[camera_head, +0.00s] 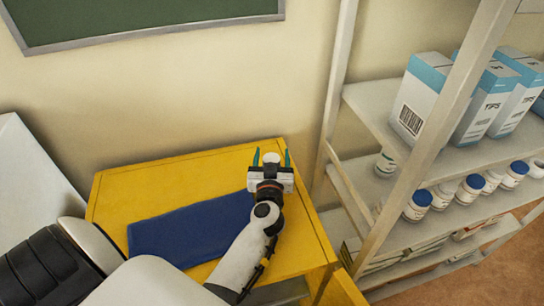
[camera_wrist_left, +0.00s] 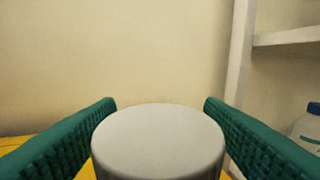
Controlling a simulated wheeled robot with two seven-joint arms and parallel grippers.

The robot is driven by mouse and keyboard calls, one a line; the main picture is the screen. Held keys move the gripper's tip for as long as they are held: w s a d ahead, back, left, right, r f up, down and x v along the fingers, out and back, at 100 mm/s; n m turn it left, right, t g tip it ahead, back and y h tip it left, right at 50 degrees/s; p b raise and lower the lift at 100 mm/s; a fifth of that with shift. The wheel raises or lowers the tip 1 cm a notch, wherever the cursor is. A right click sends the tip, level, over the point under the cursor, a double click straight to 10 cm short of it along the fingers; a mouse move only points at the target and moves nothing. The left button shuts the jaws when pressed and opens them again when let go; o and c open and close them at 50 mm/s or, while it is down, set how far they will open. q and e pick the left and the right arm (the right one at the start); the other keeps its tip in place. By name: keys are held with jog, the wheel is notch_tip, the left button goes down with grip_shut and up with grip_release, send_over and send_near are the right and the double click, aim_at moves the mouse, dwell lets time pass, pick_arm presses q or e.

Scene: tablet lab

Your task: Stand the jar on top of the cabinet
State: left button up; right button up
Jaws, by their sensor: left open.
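The jar shows as a round pale grey-white lid (camera_head: 271,158) at the back of the yellow cabinet (camera_head: 165,180). My left gripper (camera_head: 271,154) is open, with one green finger on each side of the jar. In the left wrist view the jar's lid (camera_wrist_left: 158,140) fills the lower middle between the two fingers, with small gaps beside it. The jar's body and base are mostly hidden, so I cannot tell exactly how it rests, but its lid looks level. My right gripper is not in view.
A dark blue cloth or mat (camera_head: 185,232) lies on the cabinet top, left of my left arm. A white shelf rack (camera_head: 336,90) stands close on the right with several white bottles (camera_head: 418,204) and boxes (camera_head: 416,98). The cabinet's back-left top is bare.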

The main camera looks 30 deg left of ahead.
pick_arm(q)
jog(key=shift+r, duration=0.15)
jog(key=b+v, duration=0.2)
jog(key=v, duration=0.8)
jog(key=shift+s+d, duration=0.25)
jog(key=shift+s, duration=0.05)
jog(key=shift+s+d, duration=0.25)
jog(key=shift+s, duration=0.2)
jog(key=shift+d, duration=0.1)
